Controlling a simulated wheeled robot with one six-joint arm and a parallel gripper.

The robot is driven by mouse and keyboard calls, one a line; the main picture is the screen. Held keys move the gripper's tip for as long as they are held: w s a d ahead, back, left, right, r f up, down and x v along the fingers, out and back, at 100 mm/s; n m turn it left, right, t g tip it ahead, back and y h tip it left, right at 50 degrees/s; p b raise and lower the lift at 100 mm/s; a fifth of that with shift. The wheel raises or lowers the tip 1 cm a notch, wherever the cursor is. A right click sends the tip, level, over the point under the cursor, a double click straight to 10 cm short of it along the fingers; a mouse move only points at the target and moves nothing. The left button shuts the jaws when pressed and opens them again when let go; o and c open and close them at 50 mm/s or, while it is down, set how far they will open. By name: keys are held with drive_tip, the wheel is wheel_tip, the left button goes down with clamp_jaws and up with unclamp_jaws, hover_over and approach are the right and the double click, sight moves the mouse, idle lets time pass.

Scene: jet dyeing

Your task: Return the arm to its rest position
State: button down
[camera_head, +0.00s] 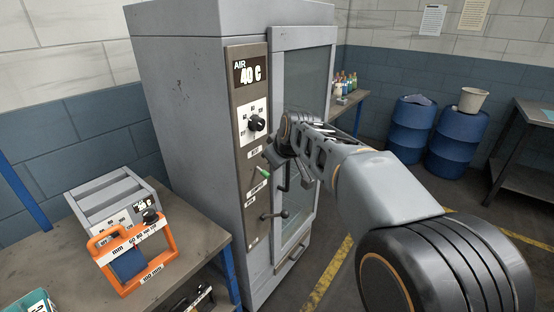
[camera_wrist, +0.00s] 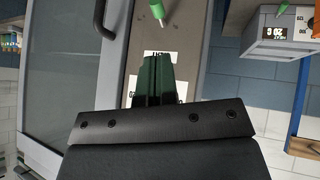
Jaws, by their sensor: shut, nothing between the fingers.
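My arm reaches from the lower right of the head view to the grey cabinet machine (camera_head: 187,110). My gripper (camera_head: 272,153) is in front of the machine's control panel (camera_head: 249,202). In the wrist view my gripper's dark fingers (camera_wrist: 159,62) are together with nothing between them, over the panel's white labels. I cannot tell whether they touch the panel. A green-tipped lever (camera_head: 264,171) is just below the gripper; its green tip (camera_wrist: 157,9) also shows at the wrist view's top edge. A black knob (camera_head: 257,123) is above it.
A bench (camera_head: 52,262) at left holds a grey box unit (camera_head: 112,199) and an orange-framed device (camera_head: 133,262). Blue drums (camera_head: 456,140) stand back right.

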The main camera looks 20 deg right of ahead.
drive_tip(key=s+f+m+g+p, duration=0.1)
drive_tip(key=s+f+m, duration=0.1)
drive_tip(key=s, duration=0.5)
drive_tip(key=s+f+m+g+p, duration=0.1)
drive_tip(key=s+f+m+g, duration=0.1)
drive_tip(key=s+f, duration=0.3)
drive_tip(key=s+f+m+g+h+p, duration=0.1)
drive_tip(key=s+f+m, duration=0.1)
drive_tip(key=s, duration=0.9)
drive_tip(key=shift+s+d+f+g, duration=0.2)
drive_tip(key=shift+f+g, duration=0.1)
drive_tip(key=shift+f, duration=0.45)
